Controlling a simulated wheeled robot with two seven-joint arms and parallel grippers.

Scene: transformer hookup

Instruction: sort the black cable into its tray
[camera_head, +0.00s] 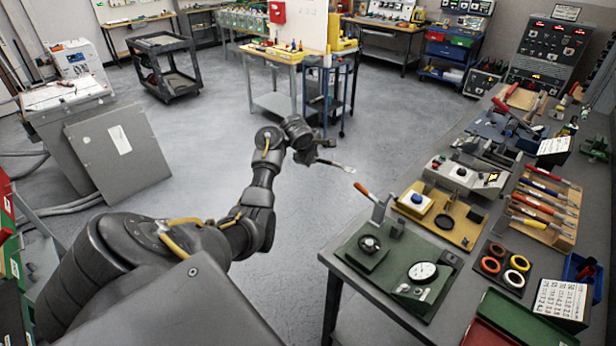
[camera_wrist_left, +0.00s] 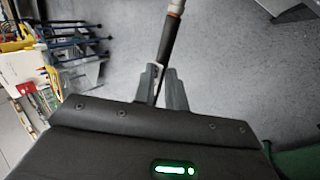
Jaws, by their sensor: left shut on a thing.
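My left gripper (camera_head: 318,152) is over the open floor near the middle of the head view, left of the workbench. It is shut on a slim tool-like piece (camera_head: 338,164) that points right, with a pale end. In the left wrist view the gripper's fingers (camera_wrist_left: 162,84) close around this piece; a black length (camera_wrist_left: 168,40) with an orange-red band near its top shows beyond them. I cannot tell whether this is the black cable. No tray is clearly marked for the black cable. My right gripper is not in view.
The grey workbench (camera_head: 345,262) on the right bears a green gauge panel (camera_head: 385,285), tape rings (camera_head: 502,264), a wooden rack (camera_head: 556,240) of coloured-handled tools, and a green tray (camera_head: 524,318) at the front. A black cart (camera_head: 165,68) stands behind. Floor around the gripper is clear.

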